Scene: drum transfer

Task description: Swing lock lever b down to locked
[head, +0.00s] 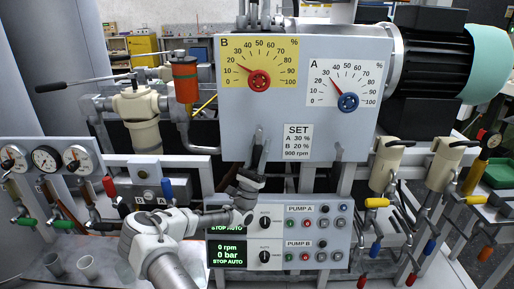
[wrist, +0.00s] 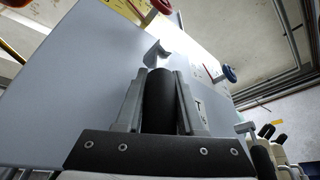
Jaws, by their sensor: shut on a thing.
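The grey control box (head: 300,125) carries the yellow B dial (head: 258,62) and the white A dial (head: 347,83). My gripper (head: 259,150) is at the lower edge of the box, below the B dial. In the wrist view a dark, round lever handle (wrist: 160,103) stands between my two grey fingers, which are shut on it. A light metal piece (wrist: 157,52) shows on the box just past the handle. In the head view my fingers hide most of this lever. No letter shows on it, so I cannot read which lever it is.
A second small metal lever (head: 338,151) sits at the box's lower right edge. The pump panel (head: 297,238) with knobs and buttons lies just below my gripper. Cream cylinders with coloured valve handles (head: 386,165) stand at right, pressure gauges (head: 45,158) at left.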

